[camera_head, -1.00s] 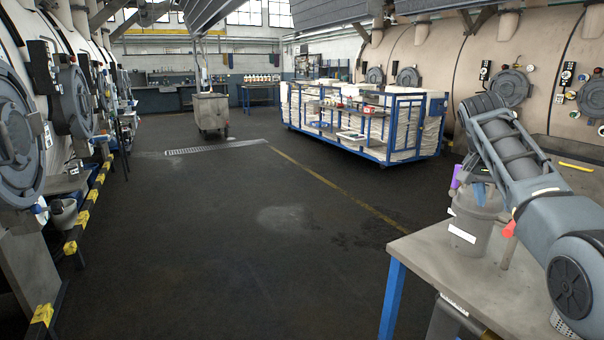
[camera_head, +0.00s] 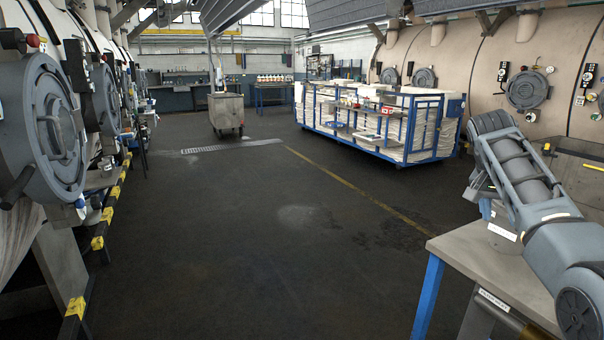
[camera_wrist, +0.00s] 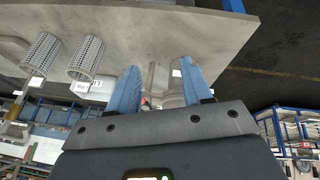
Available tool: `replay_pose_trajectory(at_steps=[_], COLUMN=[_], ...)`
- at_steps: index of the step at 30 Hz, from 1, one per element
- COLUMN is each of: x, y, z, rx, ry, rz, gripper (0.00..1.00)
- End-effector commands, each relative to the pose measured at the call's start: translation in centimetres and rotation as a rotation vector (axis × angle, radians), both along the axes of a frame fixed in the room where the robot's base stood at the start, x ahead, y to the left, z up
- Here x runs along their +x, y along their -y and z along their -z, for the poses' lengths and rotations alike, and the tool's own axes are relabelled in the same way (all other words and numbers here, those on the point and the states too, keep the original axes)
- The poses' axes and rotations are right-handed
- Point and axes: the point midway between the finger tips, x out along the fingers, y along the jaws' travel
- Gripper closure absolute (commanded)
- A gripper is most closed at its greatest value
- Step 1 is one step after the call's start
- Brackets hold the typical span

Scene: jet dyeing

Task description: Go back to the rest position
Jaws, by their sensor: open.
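My gripper shows in the wrist view (camera_wrist: 160,82) with its two blue fingers spread apart and nothing held between them. It is over the grey worktable (camera_wrist: 215,30), which fills the top of that view. In the head view, my arm reaches over the same worktable (camera_head: 462,246) at the right and hides most of the gripper; only a bit of blue finger shows. A grey pot (camera_head: 501,228) with a white label stands on the table, largely behind my arm. In the wrist view, part of a grey object shows between and behind the fingers.
Two perforated metal cylinders (camera_wrist: 86,58) stand on the table in the wrist view. A blue-framed cart (camera_head: 385,125) with white fabric stands beyond the table, and a grey bin (camera_head: 226,112) farther back. Round machine doors (camera_head: 52,128) line the left. The middle floor is clear.

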Motion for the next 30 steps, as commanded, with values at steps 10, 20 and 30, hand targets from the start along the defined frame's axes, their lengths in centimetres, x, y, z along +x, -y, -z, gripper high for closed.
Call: replay_pose_trajectory(at_steps=[10, 20, 30], x=[-0.5, -4.3, -13.4], y=[-2.2, -7.0, -13.1], z=[7.2, 19.9, 30.7], rx=[0.006, 0.021, 0.027], ry=[0.042, 0.138, 0.283], rz=[-0.102, -0.285, -0.482], gripper=[0.51, 0.51, 0.51])
